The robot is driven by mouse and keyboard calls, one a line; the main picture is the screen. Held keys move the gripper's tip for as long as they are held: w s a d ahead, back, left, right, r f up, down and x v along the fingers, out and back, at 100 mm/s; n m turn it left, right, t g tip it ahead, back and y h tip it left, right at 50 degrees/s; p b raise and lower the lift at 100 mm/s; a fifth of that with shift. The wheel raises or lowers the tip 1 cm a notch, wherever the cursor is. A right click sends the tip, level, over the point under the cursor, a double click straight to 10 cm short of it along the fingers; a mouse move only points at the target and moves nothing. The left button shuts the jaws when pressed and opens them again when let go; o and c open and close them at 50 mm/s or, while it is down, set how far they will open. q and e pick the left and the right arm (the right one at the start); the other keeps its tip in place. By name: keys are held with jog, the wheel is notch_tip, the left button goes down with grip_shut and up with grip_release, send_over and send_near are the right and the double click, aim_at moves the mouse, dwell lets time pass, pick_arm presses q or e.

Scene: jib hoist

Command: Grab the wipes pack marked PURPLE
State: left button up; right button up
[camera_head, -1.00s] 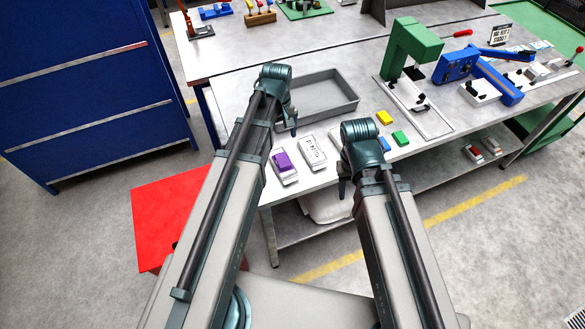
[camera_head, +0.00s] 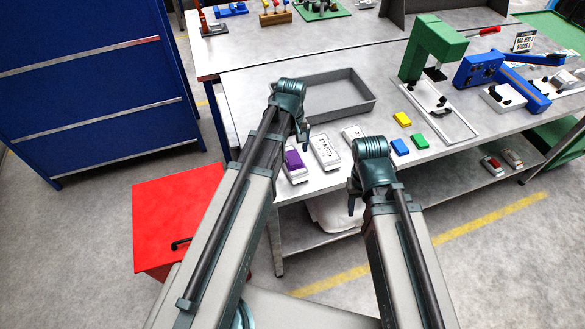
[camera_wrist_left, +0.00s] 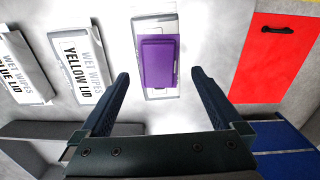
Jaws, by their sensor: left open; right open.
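A white wipes pack (camera_wrist_left: 170,24) with a purple block (camera_wrist_left: 159,62) on top lies on the grey table, centred in the left wrist view. The block hides most of its label. In the head view the purple block (camera_head: 293,160) sits near the table's front edge. My left gripper (camera_wrist_left: 159,74) is open and empty, its fingertips showing either side of the block. In the head view my left gripper (camera_head: 305,135) is just behind the pack; I cannot tell its exact height. My right gripper (camera_head: 353,203) is open and empty at the table's front edge.
A grey tray (camera_head: 370,98) stands behind. Yellow (camera_head: 402,119), blue (camera_head: 400,147) and green (camera_head: 420,140) blocks lie to the right. A red cabinet (camera_head: 172,215) stands front left.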

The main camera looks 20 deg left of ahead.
aim_at(292, 157)
pick_arm(q)
jog(key=f+b, duration=0.5)
jog(key=shift+s+d+f, duration=0.15)
jog(key=shift+d, duration=0.05)
jog(key=c, duration=1.3)
jog(key=shift+r, duration=0.25)
